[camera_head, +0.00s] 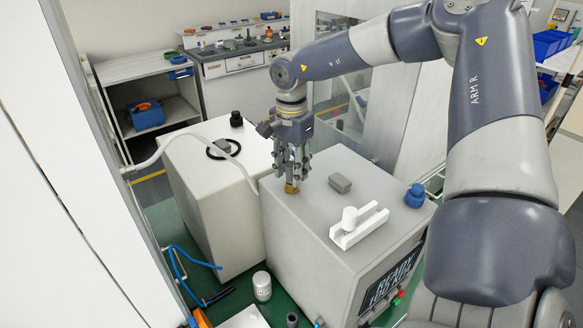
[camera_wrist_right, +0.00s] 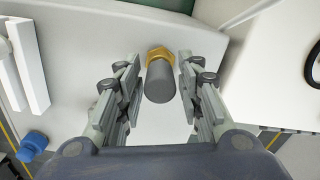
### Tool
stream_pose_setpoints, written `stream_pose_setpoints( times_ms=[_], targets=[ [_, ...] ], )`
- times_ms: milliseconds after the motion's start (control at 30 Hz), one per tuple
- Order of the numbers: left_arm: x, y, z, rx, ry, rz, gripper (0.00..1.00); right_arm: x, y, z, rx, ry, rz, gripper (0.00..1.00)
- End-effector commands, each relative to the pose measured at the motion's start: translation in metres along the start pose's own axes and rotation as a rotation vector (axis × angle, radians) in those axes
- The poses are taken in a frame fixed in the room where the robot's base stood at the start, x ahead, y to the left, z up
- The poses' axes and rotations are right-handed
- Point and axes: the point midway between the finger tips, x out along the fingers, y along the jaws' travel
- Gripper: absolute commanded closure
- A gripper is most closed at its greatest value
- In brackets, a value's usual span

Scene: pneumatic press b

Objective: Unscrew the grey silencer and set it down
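The grey silencer (camera_wrist_right: 160,84) is a dark grey cylinder seated on a brass hex fitting (camera_wrist_right: 160,54) in the right wrist view. In the head view the brass fitting (camera_head: 291,188) shows on top of the grey press housing (camera_head: 300,240), with the silencer mostly hidden by the fingers. My right gripper (camera_wrist_right: 158,84) is open, with one finger on each side of the silencer and a visible gap on both sides. In the head view my right gripper (camera_head: 292,168) points down over the fitting. My left gripper is not in view.
A lighter box (camera_head: 195,190) with a hose stands left. A white canister (camera_head: 262,286) stands on the green surface below.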

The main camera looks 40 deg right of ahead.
Motion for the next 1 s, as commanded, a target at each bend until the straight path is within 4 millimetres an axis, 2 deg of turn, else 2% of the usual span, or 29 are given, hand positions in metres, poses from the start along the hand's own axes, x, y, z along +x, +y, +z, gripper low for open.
stream_pose_setpoints(
  times_ms=[67,167,367,467,1000],
  targets=[
    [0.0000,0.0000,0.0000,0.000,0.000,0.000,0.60,-0.0001,0.0000,0.0000,-0.001,0.000,0.000,0.68],
    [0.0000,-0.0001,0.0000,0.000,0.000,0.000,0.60,-0.0001,0.0000,0.0001,-0.002,0.000,0.000,0.90],
    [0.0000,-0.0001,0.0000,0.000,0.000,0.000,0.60,0.0000,0.0000,0.0002,-0.011,-0.001,0.000,0.90],
    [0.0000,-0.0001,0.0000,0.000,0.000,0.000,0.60,0.0001,0.0002,0.0006,-0.082,-0.002,0.000,0.90],
    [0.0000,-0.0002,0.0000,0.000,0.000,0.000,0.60,-0.0002,0.0015,0.0001,-0.845,-0.004,0.001,0.90]
  ],
)
